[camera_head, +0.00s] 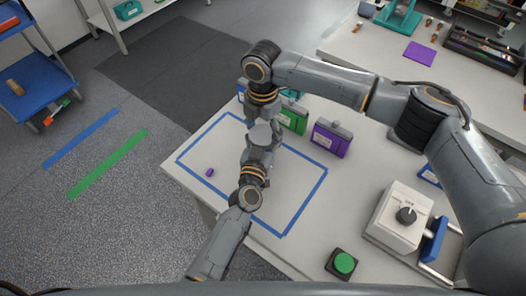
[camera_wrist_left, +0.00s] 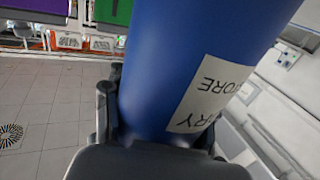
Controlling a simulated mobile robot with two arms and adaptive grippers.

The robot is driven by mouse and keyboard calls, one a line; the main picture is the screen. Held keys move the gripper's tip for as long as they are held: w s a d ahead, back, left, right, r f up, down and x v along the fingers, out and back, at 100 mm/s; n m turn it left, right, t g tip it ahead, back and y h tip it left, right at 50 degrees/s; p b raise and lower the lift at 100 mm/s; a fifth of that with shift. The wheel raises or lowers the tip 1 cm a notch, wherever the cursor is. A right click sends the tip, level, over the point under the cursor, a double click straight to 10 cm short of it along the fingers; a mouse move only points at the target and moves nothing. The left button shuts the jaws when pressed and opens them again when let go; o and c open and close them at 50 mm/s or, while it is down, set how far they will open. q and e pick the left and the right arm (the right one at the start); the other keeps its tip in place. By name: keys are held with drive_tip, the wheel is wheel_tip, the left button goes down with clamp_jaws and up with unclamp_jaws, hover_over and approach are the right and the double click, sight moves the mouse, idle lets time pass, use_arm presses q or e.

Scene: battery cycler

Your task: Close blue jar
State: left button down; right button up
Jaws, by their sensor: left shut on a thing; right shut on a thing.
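My left gripper (camera_head: 258,157) is over the table inside the blue tape outline. In the left wrist view it is shut on a large blue jar (camera_wrist_left: 190,60) with a white label showing "RY" and "STORE". The jar's ends are out of that view. In the head view the jar is largely hidden behind the arms. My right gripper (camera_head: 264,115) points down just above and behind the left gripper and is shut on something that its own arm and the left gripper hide. I cannot tell whether the lid is on the jar.
A green container (camera_head: 293,118) and a purple container (camera_head: 331,139) stand behind the tape outline (camera_head: 307,206), with a blue one (camera_head: 242,88) partly hidden. A small purple piece (camera_head: 210,173) lies inside the outline. A white dial box (camera_head: 400,216) and a green button (camera_head: 344,263) stand at right.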

drive_tip(key=shift+m, duration=0.9)
drive_tip(key=shift+c, duration=0.2)
drive_tip(key=o, duration=1.3)
drive_tip(key=shift+r, duration=0.1)
drive_tip(key=shift+r, duration=2.2)
drive_tip(key=shift+c, duration=0.3)
